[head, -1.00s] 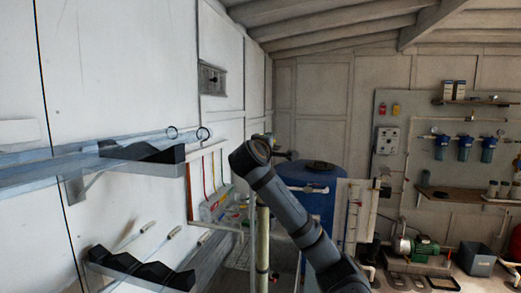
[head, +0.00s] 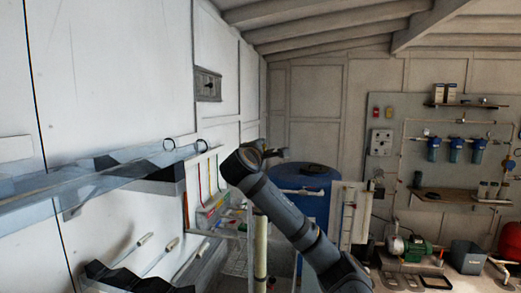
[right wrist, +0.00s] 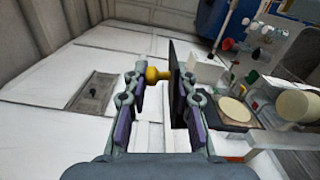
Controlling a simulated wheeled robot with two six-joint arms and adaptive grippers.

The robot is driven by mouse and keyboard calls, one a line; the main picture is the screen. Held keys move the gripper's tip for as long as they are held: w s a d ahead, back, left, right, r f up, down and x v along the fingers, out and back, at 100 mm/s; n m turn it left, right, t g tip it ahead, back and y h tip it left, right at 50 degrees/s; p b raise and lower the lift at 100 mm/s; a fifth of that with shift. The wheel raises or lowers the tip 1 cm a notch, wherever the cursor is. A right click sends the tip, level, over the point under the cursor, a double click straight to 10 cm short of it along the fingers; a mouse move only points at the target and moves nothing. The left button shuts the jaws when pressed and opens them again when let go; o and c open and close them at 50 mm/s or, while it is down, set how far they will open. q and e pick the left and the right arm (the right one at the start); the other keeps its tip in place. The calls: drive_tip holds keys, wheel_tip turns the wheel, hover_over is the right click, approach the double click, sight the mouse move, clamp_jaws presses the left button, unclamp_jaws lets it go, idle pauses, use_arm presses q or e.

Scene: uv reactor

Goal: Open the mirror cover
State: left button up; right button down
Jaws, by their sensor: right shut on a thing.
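In the head view my right gripper (head: 272,152) is small and dark at the end of the raised arm, in front of the back wall. The knob and panel cannot be made out there. My left gripper is not in view.
A blue barrel (head: 305,205) stands behind the arm. A board with blue filters (head: 455,150) and a green pump (head: 415,248) are at the right.

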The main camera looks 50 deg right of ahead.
drive_tip(key=shift+s+r, duration=0.15)
drive_tip(key=shift+r, duration=0.35)
drive_tip(key=c, duration=1.4)
unclamp_jaws()
drive_tip(key=shift+d, duration=0.1)
drive_tip(key=shift+o, duration=1.2)
drive_tip(key=shift+d+f, duration=0.15)
drive_tip(key=shift+d, duration=0.05)
drive_tip(key=shift+d+f, duration=0.2)
drive_tip(key=shift+a, duration=0.3)
drive_tip(key=v, duration=1.1)
drive_tip(key=shift+s+a, duration=0.2)
drive_tip(key=shift+a, duration=0.05)
